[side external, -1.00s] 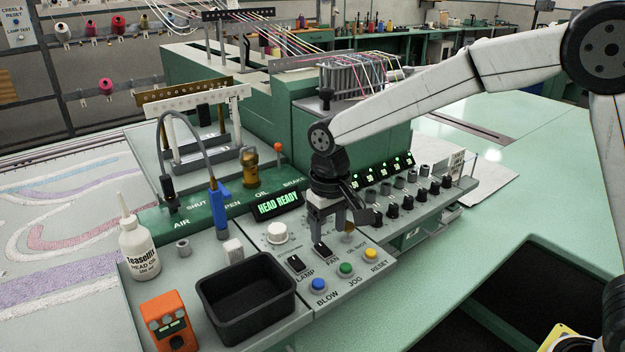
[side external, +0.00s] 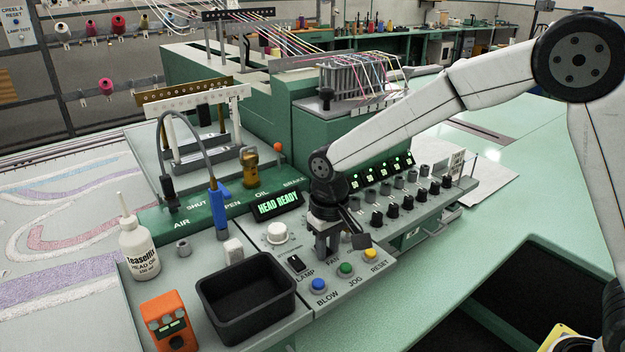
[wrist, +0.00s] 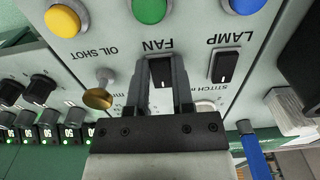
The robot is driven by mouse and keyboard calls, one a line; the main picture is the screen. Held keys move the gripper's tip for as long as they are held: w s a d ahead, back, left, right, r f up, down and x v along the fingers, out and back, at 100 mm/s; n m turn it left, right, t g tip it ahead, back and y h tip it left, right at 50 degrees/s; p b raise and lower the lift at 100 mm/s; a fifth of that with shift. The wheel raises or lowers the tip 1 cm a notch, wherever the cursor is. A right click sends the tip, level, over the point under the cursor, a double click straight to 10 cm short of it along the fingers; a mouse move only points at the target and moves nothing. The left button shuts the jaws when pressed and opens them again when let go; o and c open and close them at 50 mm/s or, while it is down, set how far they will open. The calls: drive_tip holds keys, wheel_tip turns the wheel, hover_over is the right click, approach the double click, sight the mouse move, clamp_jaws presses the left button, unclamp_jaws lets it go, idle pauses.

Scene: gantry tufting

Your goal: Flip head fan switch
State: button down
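The FAN switch (wrist: 160,74) is a small black rocker on the grey control panel. In the wrist view it shows between the two fingers of my gripper (wrist: 163,62). The fingers are apart, one on each side of the rocker; I cannot tell whether they touch it. In the side view my gripper (side external: 327,252) points straight down at the panel by the FAN label and hides the switch. The similar LAMP switch (side external: 296,264) is to its left there; it also shows in the wrist view (wrist: 224,67).
Blue BLOW (side external: 318,285), green JOG (side external: 345,270) and yellow RESET (side external: 370,254) buttons line the front edge. A brass-tipped OIL SHOT lever (wrist: 98,97) is beside the gripper. A white knob (side external: 278,233), lit HEAD READY display (side external: 278,205) and black tray (side external: 246,300) are nearby.

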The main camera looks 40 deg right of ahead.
drive_tip(key=shift+w+g, duration=0.15)
drive_tip(key=shift+g, duration=0.25)
drive_tip(key=shift+w+r+g, duration=0.1)
drive_tip(key=shift+w+g, duration=0.1)
drive_tip(key=shift+g, duration=0.9)
drive_tip(key=shift+c, duration=2.4)
unclamp_jaws()
drive_tip(key=shift+v, duration=3.95)
